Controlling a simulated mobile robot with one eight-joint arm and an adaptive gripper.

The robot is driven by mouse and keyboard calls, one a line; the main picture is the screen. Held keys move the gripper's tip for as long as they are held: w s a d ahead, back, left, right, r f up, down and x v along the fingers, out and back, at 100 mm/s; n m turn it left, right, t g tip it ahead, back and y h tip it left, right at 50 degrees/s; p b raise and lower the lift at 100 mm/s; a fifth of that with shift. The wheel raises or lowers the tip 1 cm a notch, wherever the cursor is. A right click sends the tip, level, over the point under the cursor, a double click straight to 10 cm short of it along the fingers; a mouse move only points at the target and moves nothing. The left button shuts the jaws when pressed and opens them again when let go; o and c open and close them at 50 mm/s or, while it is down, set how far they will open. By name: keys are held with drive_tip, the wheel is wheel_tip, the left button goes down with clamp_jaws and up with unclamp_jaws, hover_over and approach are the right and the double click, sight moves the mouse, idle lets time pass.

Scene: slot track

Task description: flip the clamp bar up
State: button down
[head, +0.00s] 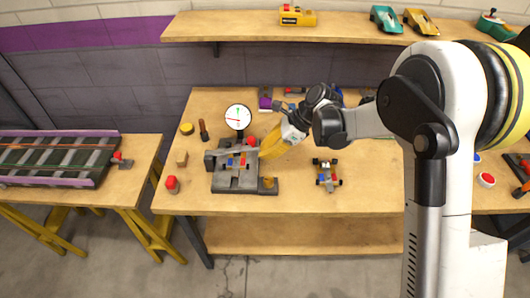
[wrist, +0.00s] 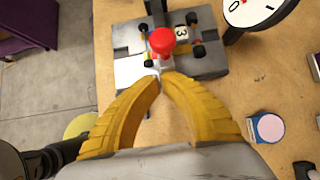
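A grey fixture (head: 222,185) stands on the workbench, with a small toy car (head: 236,162) on it. A pale clamp bar (head: 222,152) lies flat across the car. A red knob (head: 252,140) is by the bar's right end; the knob (wrist: 161,40) also shows in the wrist view, just beyond my fingertips. My gripper (head: 262,153) has yellow fingers and is at the right side of the fixture. In the wrist view my gripper (wrist: 161,77) has its fingertips together, with nothing visible between them. Whether the tips touch the bar or knob I cannot tell.
A round dial gauge (head: 238,117) stands behind the fixture. Another toy car (head: 327,174) is to the right on the bench. A red-topped item (head: 172,184), a wooden block (head: 181,158) and a dark-handled tool (head: 203,130) lie left. The bench front is mostly clear.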

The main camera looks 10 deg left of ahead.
drive_tip(key=s+a+r+t+h+p, duration=0.1)
drive_tip(key=a+r+h+p, duration=0.3)
drive_tip(key=a+r, duration=0.3)
drive_tip(key=s+a+r+h+p, duration=0.2)
drive_tip(key=a+r+h+p, duration=0.2)
drive_tip(key=a+r+p, duration=0.2)
drive_tip(key=shift+s+a+r+t, duration=0.35)
drive_tip(key=shift+a+r, duration=0.4)
drive_tip(key=shift+r, duration=0.5)
drive_tip(key=shift+a, duration=0.15)
drive_tip(key=shift+r, duration=0.1)
